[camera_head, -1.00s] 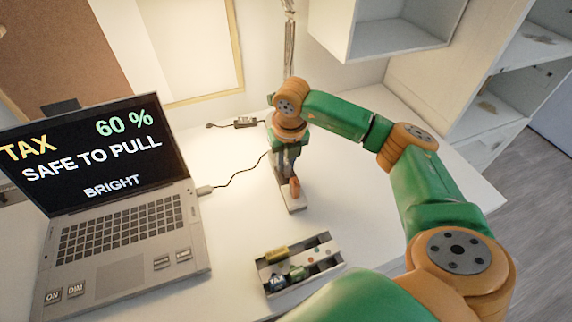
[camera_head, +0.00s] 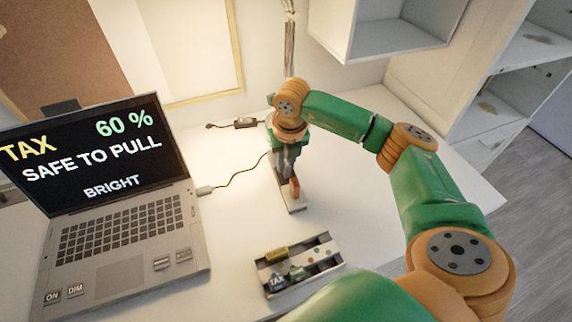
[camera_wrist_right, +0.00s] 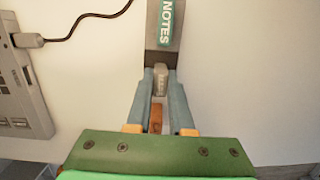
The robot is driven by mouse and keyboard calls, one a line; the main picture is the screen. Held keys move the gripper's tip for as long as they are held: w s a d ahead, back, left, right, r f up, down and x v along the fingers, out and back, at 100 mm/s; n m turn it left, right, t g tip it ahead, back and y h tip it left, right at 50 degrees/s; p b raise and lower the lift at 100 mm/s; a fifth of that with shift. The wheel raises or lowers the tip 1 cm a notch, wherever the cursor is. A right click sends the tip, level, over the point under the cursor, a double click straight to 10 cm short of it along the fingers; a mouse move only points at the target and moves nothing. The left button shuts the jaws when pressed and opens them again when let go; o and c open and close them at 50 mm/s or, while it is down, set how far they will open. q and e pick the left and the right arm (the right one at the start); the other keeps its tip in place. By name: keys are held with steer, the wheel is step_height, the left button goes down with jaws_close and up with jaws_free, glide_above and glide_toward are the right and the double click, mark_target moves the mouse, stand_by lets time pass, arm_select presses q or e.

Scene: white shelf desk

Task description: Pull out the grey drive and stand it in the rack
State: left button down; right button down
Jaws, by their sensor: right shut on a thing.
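The grey drive (camera_wrist_right: 161,80) shows in the right wrist view as a small light-grey block between my right fingertips. My right gripper (camera_wrist_right: 160,78) is shut on it, above a long grey base (camera_wrist_right: 164,40) with a NOTES label. In the head view, my right gripper (camera_head: 287,172) hides most of the drive; I cannot tell whether it is still seated in the base. An orange-brown piece (camera_head: 295,188) stands close beside the fingers. The rack (camera_head: 318,279) is at the front of the desk, holding a yellow, a green and a dark TAX-labelled drive. My left gripper is not in view.
An open laptop (camera_head: 120,235) stands at the left; its screen reads TAX, 60 %, SAFE TO PULL, BRIGHT. A cable (camera_head: 240,178) runs from its side towards the base. A small adapter (camera_head: 246,122) lies behind. Clear desk lies between base and rack.

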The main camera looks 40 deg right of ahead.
steer(key=shift+r, duration=0.15)
step_height(320, 180, up, 2)
steer(key=shift+r, duration=0.2)
steer(key=s+r, duration=0.1)
steer(key=r, duration=0.1)
steer(key=s+a+r, duration=0.1)
steer(key=s+r, duration=0.2)
steer(key=r, duration=0.1)
steer(key=shift+s+a+r+b, duration=0.15)
steer(key=shift+s+a+b, duration=0.15)
steer(key=shift+b, duration=0.1)
steer(key=s+a+r+p, duration=0.2)
steer(key=s+r+p, duration=0.4)
steer(key=s+r, duration=0.2)
steer(key=shift+s+a+r, duration=0.3)
steer(key=shift+s+r, duration=0.05)
steer(key=shift+r, duration=0.2)
